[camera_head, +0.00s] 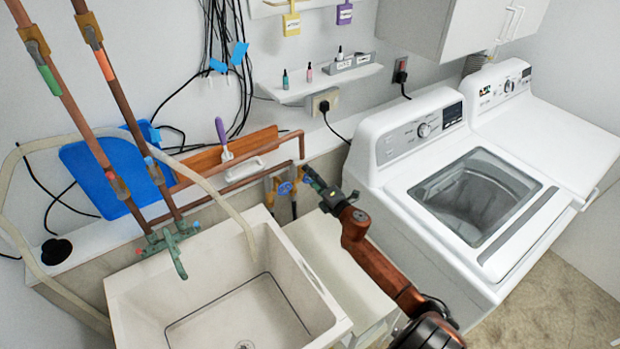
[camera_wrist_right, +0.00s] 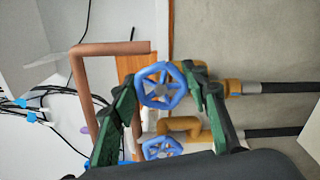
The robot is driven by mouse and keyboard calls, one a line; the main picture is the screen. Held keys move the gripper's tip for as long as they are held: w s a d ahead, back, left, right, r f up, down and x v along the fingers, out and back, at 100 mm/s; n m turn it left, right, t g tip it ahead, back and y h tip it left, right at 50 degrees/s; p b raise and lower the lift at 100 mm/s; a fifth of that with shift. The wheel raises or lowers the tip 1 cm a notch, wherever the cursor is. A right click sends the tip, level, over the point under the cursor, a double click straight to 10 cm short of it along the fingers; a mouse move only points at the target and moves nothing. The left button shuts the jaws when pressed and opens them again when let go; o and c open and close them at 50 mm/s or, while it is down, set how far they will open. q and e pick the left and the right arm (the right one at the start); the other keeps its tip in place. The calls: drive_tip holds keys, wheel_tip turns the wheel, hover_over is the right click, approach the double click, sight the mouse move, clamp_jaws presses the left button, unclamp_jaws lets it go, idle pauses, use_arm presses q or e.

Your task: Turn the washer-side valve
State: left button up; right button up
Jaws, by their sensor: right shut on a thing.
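Two blue valve wheels sit on brass valves in the right wrist view. The upper wheel (camera_wrist_right: 158,88) lies between the green fingers of my right gripper (camera_wrist_right: 160,76), which is shut on it. The lower wheel (camera_wrist_right: 163,148) is partly hidden by the gripper body. In the head view, my right gripper (camera_head: 306,174) is at the brass valves between the sink and the washer, with a blue valve wheel (camera_head: 284,188) visible just left of it. I cannot tell the wheel's turn angle. The washer (camera_head: 415,130) stands to the right. My left gripper is not in view.
The white sink (camera_head: 140,290) with a green faucet (camera_head: 172,240) is left of the valves. Copper pipes (camera_head: 250,178) run along the wall behind them. A shelf (camera_head: 320,82) with small bottles hangs above. Hoses (camera_wrist_right: 275,87) leave the valves in the wrist view.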

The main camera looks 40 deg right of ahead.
drive_tip(key=shift+f, duration=0.1)
idle(0.5)
drive_tip(key=o, duration=1.2)
drive_tip(key=shift+c, duration=0.2)
drive_tip(key=shift+s, duration=0.15)
drive_tip(key=s+a, duration=0.1)
drive_tip(key=s, duration=1)
drive_tip(key=shift+s+a, duration=0.2)
drive_tip(key=shift+s, duration=0.15)
